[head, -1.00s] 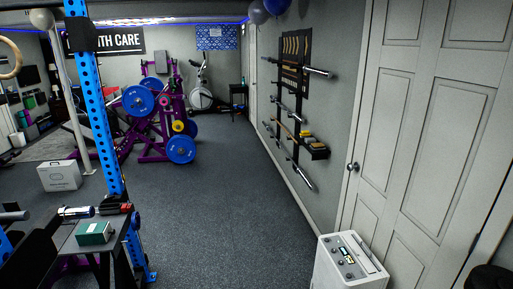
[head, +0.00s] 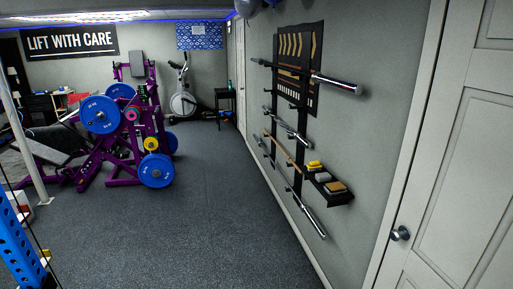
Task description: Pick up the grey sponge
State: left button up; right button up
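A small grey block that looks like the grey sponge (head: 323,177) lies on a black wall shelf (head: 338,198) on the right wall. It sits between a yellow item (head: 314,165) and a tan-brown item (head: 335,187) on the same shelf. The things are small at this distance, so their details are hard to tell. Neither of my grippers shows in the head view.
Barbells hang on a wall rack (head: 297,180) beside the shelf. A white door (head: 450,190) stands at the near right. Purple weight machines (head: 95,160) are on the left, with a blue post (head: 18,245) at the near left. The dark floor (head: 205,200) between is clear.

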aim_at(321, 177)
jog(key=i+z, duration=0.15)
jog(key=i, duration=0.35)
jog(key=i+j+z, duration=0.15)
jog(key=i, duration=0.3)
jog(key=i+j+z, duration=0.15)
jog(key=i, duration=0.35)
jog(key=i+j+z, duration=0.2)
jog(key=i, duration=0.25)
